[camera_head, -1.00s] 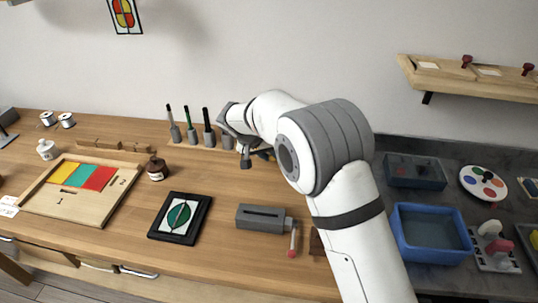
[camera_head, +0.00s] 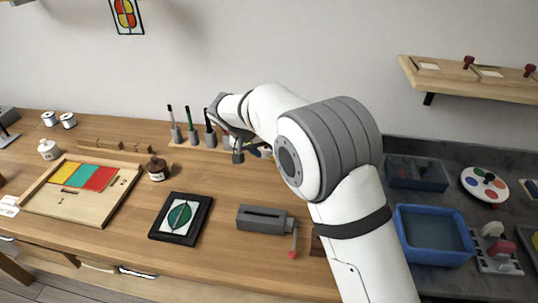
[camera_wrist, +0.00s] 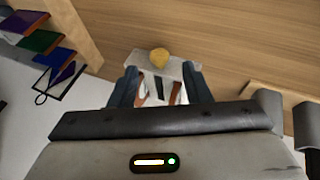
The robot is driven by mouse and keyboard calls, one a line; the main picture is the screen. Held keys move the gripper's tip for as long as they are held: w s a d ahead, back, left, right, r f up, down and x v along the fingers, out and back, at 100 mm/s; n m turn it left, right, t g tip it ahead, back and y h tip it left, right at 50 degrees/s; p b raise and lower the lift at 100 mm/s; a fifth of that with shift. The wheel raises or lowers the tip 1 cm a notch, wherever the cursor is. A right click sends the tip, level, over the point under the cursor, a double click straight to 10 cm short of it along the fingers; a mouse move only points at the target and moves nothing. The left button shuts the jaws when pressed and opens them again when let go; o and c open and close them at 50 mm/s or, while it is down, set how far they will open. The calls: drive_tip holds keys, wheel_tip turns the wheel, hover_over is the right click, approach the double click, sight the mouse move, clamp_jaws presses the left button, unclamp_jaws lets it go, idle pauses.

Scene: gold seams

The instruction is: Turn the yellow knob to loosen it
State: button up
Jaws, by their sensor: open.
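The yellow knob (camera_wrist: 159,56) shows in the wrist view as a small rounded piece on a pale grey block (camera_wrist: 143,62). Several dark and light strips lie just below it, between the fingers. My gripper (camera_wrist: 160,76) is open, with one dark finger on each side of these strips and the knob just beyond the fingertips. I cannot tell whether the fingers touch the block. In the head view my gripper (camera_head: 238,150) is over the back of the wooden bench, and I cannot make out the knob beside my arm there.
Upright tools (camera_head: 192,128) stand in a rack left of my gripper. A blue tub (camera_head: 432,233) is at the right. Bare wood lies around the bench's middle.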

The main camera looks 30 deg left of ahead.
drive_tip(key=v, duration=0.3)
drive_tip(key=shift+s+a+r, duration=0.1)
drive_tip(key=shift+s+r, duration=0.05)
drive_tip(key=shift+r, duration=0.1)
